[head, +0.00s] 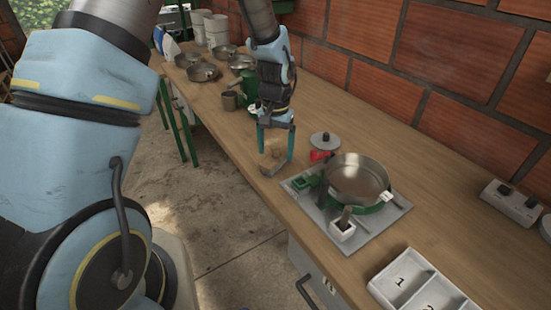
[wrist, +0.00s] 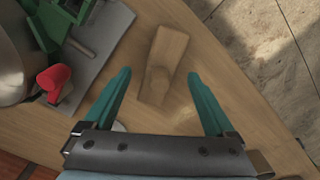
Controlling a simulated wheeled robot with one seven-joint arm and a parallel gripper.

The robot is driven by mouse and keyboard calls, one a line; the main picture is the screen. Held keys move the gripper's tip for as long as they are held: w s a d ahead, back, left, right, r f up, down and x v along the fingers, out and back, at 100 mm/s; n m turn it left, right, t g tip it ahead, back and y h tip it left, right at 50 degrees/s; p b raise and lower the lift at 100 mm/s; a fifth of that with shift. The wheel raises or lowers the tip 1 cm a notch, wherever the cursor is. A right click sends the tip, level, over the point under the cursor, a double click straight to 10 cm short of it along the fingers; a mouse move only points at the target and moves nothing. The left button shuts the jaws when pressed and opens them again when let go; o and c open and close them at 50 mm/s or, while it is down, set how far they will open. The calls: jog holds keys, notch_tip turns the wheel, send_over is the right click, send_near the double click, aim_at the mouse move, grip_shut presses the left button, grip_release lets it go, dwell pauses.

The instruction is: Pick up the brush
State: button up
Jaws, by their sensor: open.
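In the head view the brush (head: 271,161) is small and partly hidden behind my fingers, near the counter's front edge. My gripper (head: 276,154) points down over it with its teal fingers apart. In the wrist view my gripper (wrist: 159,76) is open and empty, with one finger to each side of the brush and clear space between. The exact height above the brush is hard to tell.
A metal pan (head: 357,178) on a green burner stands right of the brush, with a red object (head: 320,156) and a lid (head: 325,141) nearby. A green pitcher (head: 249,85) and a mug (head: 229,101) stand behind. A numbered white tray (head: 416,284) lies front right.

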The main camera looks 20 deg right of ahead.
grip_shut()
dwell(0.7)
